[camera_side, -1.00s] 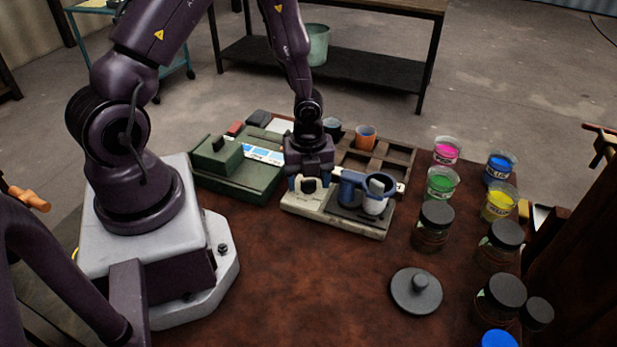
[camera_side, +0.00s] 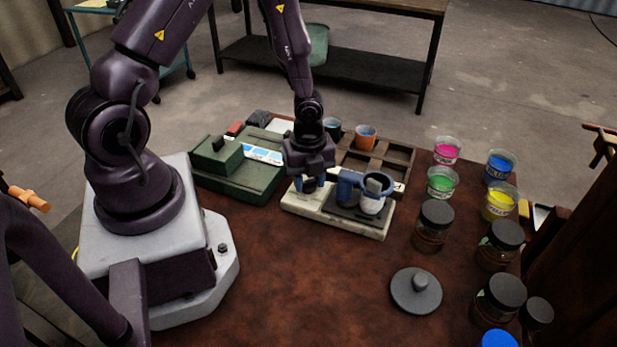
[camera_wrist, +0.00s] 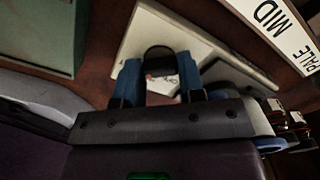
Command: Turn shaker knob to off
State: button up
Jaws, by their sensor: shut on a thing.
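The shaker (camera_side: 360,228) is a low cream unit with a dark plate at its right end. A pale cup (camera_side: 371,204) stands on the plate beside a blue holder. The black shaker knob (camera_wrist: 160,60) shows in the wrist view between my blue fingertips, at the left end of the unit. My gripper (camera_side: 308,186) points down over that end and is shut on the knob. It also shows in the wrist view (camera_wrist: 158,80). In the side view the fingers hide the knob. I cannot read the knob's markings.
A green machine (camera_side: 240,178) stands left of the shaker and a wooden compartment tray (camera_side: 400,160) behind it. Open paint cups (camera_side: 441,183) and dark-lidded jars (camera_side: 434,225) stand to the right. A round grey lid (camera_side: 416,292) lies in front. The front-middle table is clear.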

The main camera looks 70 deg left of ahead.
aim_at(309, 181)
jog(key=n, duration=0.5)
jog(key=shift+n, duration=0.3)
jog(key=n, duration=1)
jog(key=shift+n, duration=0.4)
jog(key=n, duration=0.5)
jog(key=shift+n, duration=0.3)
jog(key=o, duration=0.9)
jog(key=shift+o, duration=0.2)
notch_tip(309, 181, up, 13)
